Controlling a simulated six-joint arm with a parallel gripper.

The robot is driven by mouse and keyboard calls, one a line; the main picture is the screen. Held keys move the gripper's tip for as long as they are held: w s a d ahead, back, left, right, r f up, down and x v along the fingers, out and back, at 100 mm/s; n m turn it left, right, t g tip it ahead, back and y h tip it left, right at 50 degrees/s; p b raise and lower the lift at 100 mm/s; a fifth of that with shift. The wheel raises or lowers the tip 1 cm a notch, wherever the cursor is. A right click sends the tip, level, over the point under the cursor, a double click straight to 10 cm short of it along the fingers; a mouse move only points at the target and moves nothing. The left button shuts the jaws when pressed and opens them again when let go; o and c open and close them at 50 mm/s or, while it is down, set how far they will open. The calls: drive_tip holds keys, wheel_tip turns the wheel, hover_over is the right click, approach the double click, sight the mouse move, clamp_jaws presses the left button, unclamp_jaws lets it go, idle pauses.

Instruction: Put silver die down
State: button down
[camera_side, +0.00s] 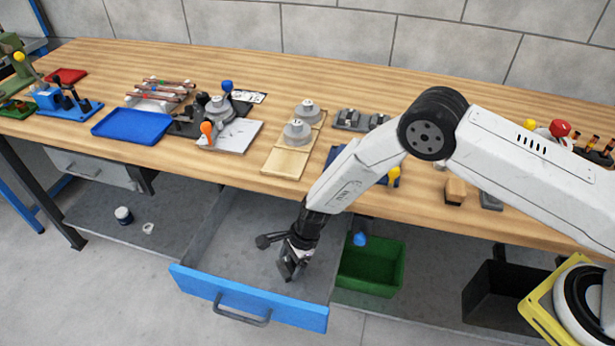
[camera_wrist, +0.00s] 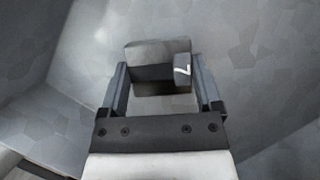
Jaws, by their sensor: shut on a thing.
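My gripper (camera_side: 290,268) reaches down into the open blue-fronted drawer (camera_side: 204,287) below the bench top. In the wrist view my gripper (camera_wrist: 160,80) is shut on the silver die (camera_wrist: 150,50), a grey block with a notched shape and a pale mark on its right part. The die sits between the two fingers. In the side view I cannot clearly tell the die from the dark fingers. Grey drawer surfaces surround the die in the wrist view. I cannot tell whether the die touches the drawer floor.
The rest of the drawer looks empty. A green bin (camera_side: 370,268) stands right of it, under the wooden bench (camera_side: 230,75). On the bench are a blue tray (camera_side: 132,125), a wooden board (camera_side: 285,163) with grey round parts, and a grey plate with a lever tool (camera_side: 220,110).

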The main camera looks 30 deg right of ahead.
unclamp_jaws()
drive_tip(key=shift+f, duration=0.1)
drive_tip(key=v, duration=1.2)
idle(0.3)
idle(0.5)
